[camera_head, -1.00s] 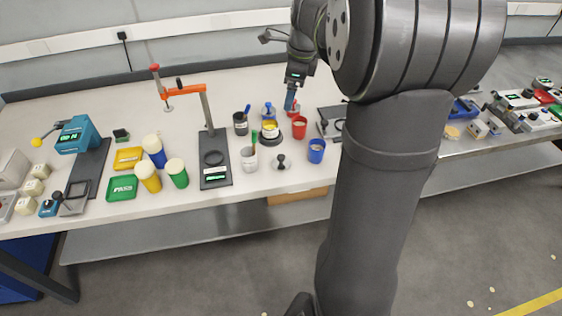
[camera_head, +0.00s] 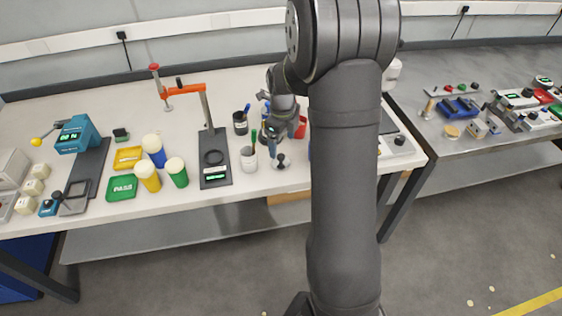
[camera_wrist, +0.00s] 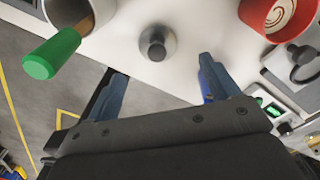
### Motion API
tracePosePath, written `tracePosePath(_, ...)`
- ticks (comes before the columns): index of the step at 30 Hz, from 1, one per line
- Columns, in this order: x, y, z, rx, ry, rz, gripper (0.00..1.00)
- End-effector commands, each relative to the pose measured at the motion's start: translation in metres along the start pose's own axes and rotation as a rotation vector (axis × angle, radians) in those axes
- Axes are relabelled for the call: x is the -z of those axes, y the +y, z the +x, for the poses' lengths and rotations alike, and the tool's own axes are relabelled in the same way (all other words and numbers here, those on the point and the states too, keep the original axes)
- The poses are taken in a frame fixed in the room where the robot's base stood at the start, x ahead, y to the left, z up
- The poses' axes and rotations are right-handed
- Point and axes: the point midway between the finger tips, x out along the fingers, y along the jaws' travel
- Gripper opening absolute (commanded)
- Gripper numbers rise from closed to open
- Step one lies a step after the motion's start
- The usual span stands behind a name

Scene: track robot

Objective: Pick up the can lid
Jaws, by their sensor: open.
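The can lid (camera_head: 281,163) is a small pale grey disc with a dark round knob, lying on the white bench near its front edge. It also shows in the wrist view at the top centre (camera_wrist: 168,32). My gripper (camera_head: 272,150) is above and just behind the lid in the head view. In the wrist view my gripper (camera_wrist: 163,72) has its two blue fingers spread apart with nothing between them, and the lid lies apart from the fingertips.
A white cup (camera_head: 248,163) with a green-handled tool stands just left of the lid; the green handle (camera_wrist: 52,54) is close to a finger. A red cup (camera_wrist: 262,16) is on the other side. The bench edge is near.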

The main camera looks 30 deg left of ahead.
Motion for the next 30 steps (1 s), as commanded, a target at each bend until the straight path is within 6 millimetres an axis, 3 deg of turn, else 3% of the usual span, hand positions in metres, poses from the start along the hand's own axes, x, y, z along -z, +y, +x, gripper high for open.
tracePosePath(8,0.000,0.001,0.024,-0.001,0.001,-0.001,0.81)
tracePosePath(18,-0.001,0.004,0.068,-0.002,0.001,-0.001,0.81)
tracePosePath(26,-0.002,0.004,0.071,0.000,-0.001,-0.001,0.81)
tracePosePath(27,-0.002,0.004,0.071,0.000,-0.001,-0.001,0.79)
tracePosePath(30,-0.002,0.004,0.071,0.000,-0.001,-0.001,0.59)
